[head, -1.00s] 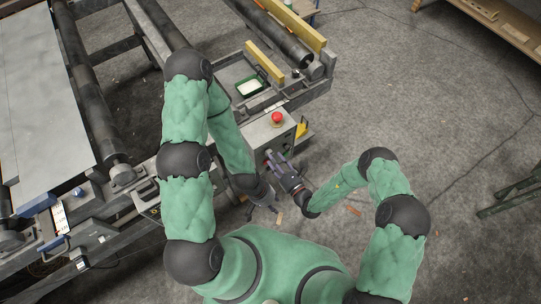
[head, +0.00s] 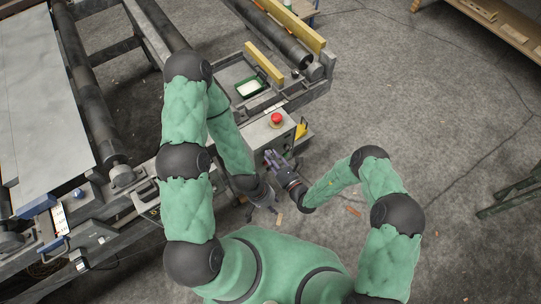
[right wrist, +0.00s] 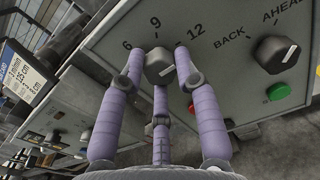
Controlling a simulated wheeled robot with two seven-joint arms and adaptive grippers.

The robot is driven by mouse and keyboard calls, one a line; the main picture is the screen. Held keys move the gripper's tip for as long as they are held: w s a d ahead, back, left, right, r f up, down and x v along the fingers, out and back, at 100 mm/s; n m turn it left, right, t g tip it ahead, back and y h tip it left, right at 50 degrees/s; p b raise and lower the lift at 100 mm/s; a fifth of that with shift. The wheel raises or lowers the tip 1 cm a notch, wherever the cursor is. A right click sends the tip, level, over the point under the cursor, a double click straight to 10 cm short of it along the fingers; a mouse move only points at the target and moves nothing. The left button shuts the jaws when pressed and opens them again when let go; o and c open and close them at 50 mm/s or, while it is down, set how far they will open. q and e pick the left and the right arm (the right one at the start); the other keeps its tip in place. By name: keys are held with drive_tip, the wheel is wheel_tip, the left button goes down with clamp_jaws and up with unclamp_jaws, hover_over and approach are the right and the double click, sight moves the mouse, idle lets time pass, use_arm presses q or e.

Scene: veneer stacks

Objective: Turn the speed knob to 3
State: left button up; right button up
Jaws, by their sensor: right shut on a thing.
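The speed knob (right wrist: 158,66) is a grey knob with a pale mark, on the sloping grey control panel (right wrist: 215,75). The numbers 6, 9 and 12 show around it; no 3 is visible. My right gripper (right wrist: 160,72) is shut on the knob, its purple fingers around it. In the head view my right gripper (head: 272,158) is at the front of the control box (head: 268,132). The knob is hidden there. My left gripper (head: 264,209) hangs lower, below the box, with its fingers apart and nothing seen between them.
A second knob (right wrist: 277,54) marked BACK and AHEAD sits to the right on the panel. A red emergency button (head: 277,118) tops the box.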

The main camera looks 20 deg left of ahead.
drive_tip(key=shift+n, duration=1.8)
drive_tip(key=shift+n+p, duration=0.4)
drive_tip(key=shift+n, duration=1.3)
drive_tip(key=shift+n, duration=1.7)
